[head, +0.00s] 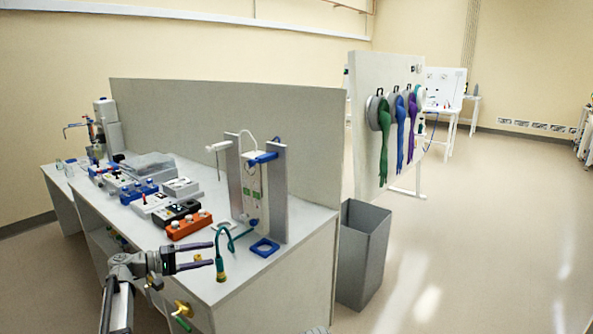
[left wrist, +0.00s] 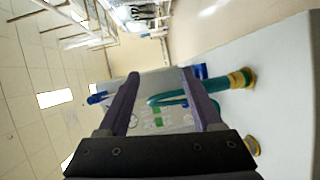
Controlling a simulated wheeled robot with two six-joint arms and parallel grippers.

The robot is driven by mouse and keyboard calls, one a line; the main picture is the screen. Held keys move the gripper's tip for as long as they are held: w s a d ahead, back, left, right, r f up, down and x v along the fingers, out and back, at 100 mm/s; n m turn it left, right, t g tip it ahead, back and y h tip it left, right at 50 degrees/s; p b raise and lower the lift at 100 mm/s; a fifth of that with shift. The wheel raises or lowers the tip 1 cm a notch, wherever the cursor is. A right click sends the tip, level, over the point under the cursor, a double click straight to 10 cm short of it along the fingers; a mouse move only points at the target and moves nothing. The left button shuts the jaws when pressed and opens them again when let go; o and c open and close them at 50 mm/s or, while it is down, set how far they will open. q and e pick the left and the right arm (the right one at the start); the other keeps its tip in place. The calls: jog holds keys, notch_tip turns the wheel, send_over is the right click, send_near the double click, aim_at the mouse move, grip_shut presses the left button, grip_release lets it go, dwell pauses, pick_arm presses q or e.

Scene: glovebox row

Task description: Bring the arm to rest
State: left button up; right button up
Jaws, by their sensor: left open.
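My left gripper (head: 213,256) is open and empty. In the head view it is in front of the bench, near its front right corner, with its fingers pointing right toward a teal hose with a brass fitting (head: 220,266). The hose (left wrist: 205,95) shows there beyond and to the right of the fingers. I cannot tell whether a fingertip touches the hose. My left arm comes up from the lower left. My right gripper is not in view.
The bench top (head: 225,292) carries an orange block with white knobs (head: 190,227), several small instruments, a blue square frame (head: 264,247) and an upright panel (head: 279,190). A grey bin (head: 362,255) stands right of the bench. Gloves hang on a white board (head: 362,85). The floor at right is clear.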

pick_arm(q)
jog(key=s+d+f+m+g+y+b, duration=0.2)
jog(key=s+d+f+g+y, duration=0.1)
jog(key=s+d+f, duration=0.45)
jog(key=s+d+f+m+g+y+b, duration=0.25)
jog(key=s+d+f, duration=0.25)
jog(key=d+f, duration=0.5)
jog(key=s+d+f+m+g+y+b, duration=0.1)
jog(key=s+f+y+b, duration=0.1)
jog(key=s+f+y, duration=0.35)
jog(key=s+d+f+m+g+y+b, duration=0.1)
jog(key=s+f+m+y, duration=0.1)
jog(key=s, duration=0.6)
jog(key=s+d+f+m+y+b, duration=0.1)
jog(key=s+d+f+y+b, duration=0.2)
jog(key=s, duration=0.4)
notch_tip(320, 180, up, 13)
jog(key=a+p, duration=0.1)
jog(key=p, duration=1.4)
jog(key=shift+w+a, duration=0.15)
jog(key=shift+w, duration=0.15)
jog(key=shift+a+r, duration=0.1)
